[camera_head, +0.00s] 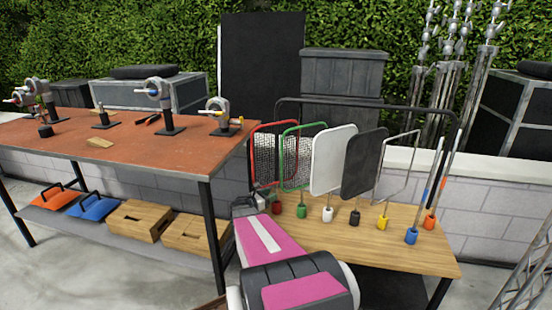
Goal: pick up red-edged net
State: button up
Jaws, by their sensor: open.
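The red-edged net (268,158) stands upright at the left end of a row on the light wooden table (330,240). It has a red frame, dark mesh and a red base holder (277,207). A green-edged net (297,165) stands just to its right and partly overlaps it in the picture. My pink and grey arm reaches up from the bottom centre. My gripper (246,204) is at its far end, small and dark, close to the left of the red holder in the picture. It is open and appears empty; its fingers are hard to make out.
A white panel (327,160), a black panel (364,165) and a clear-framed one (397,165) continue the row, with blue and orange holders at right. A taller workbench (130,140) with clamp-like tools stands close on the left. Its front right leg is near my arm.

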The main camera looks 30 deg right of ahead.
jog(key=shift+w+d+r, duration=0.1)
jog(key=shift+w+d, duration=0.1)
jog(key=shift+d, duration=0.85)
jog(key=shift+w+d+r, duration=0.1)
jog(key=shift+w+d, duration=0.1)
jog(key=shift+d, duration=0.8)
jog(key=shift+w+d+r, duration=0.1)
jog(key=shift+w+d, duration=0.1)
jog(key=shift+d, duration=0.85)
grip_shut()
